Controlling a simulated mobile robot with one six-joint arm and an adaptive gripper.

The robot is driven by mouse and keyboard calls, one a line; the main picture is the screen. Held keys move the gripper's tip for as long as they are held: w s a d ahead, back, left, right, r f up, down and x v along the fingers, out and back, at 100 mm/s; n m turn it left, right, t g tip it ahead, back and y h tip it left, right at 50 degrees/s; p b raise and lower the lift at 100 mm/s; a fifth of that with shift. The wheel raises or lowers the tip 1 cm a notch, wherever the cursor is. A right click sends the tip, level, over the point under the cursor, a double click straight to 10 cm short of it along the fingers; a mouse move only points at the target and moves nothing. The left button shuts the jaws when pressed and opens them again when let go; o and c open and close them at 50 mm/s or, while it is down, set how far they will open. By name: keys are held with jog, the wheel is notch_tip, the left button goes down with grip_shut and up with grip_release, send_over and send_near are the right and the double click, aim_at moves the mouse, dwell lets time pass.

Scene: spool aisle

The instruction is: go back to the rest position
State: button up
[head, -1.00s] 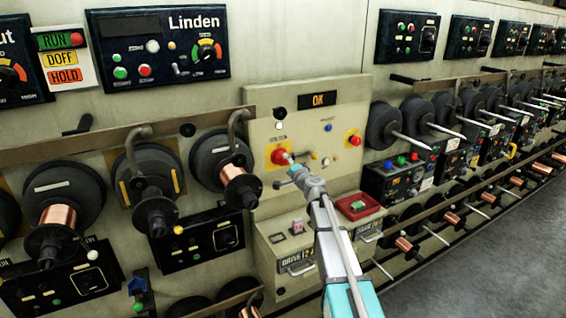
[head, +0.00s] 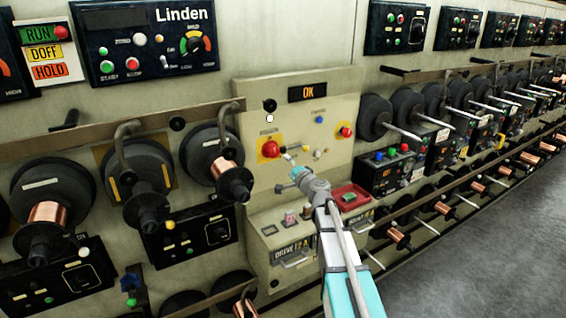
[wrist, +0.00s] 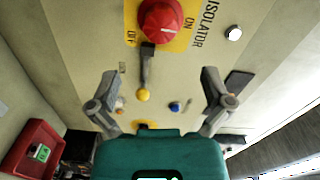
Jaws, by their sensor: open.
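My gripper (head: 289,158) is in front of the beige control panel (head: 342,98), a little below and right of the red isolator knob (head: 270,149). In the wrist view its two fingers (wrist: 160,90) are spread wide with nothing between them. The red knob (wrist: 162,22) on its yellow ON/OFF plate is at the top of that view, beyond the fingertips and apart from them. A dark lever (wrist: 147,68) sits just below the knob there. The display on the panel (head: 315,92) reads OK.
A red tray (head: 366,199) with a green item stands on the ledge beneath the panel, beside my arm. Spools with protruding spindles (head: 150,205) flank the panel on the left, and more (head: 405,132) on the right. Grey floor (head: 500,250) is open at right.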

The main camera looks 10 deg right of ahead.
jog(key=s+a+f+n+g+y, duration=0.1)
jog(key=s+a+f+n+g, duration=0.4)
jog(key=s, duration=0.2)
jog(key=s+a+f+n+g+y, duration=0.1)
jog(key=s+a+f+n+g, duration=0.4)
jog(key=s, duration=0.3)
jog(key=s+d+f+n+g+h, duration=0.1)
jog(key=s+d+f+g+h, duration=0.2)
jog(key=s, duration=0.6)
jog(key=s+d+f+n+g+h, duration=0.1)
jog(key=s+d+f+g+h, duration=0.2)
jog(key=s, duration=0.6)
notch_tip(320, 180, down, 3)
jog(key=shift+s+r+g+h, duration=0.2)
jog(key=shift+s+g+h, duration=0.15)
jog(key=shift+g+h, duration=0.35)
jog(key=shift+d, duration=0.1)
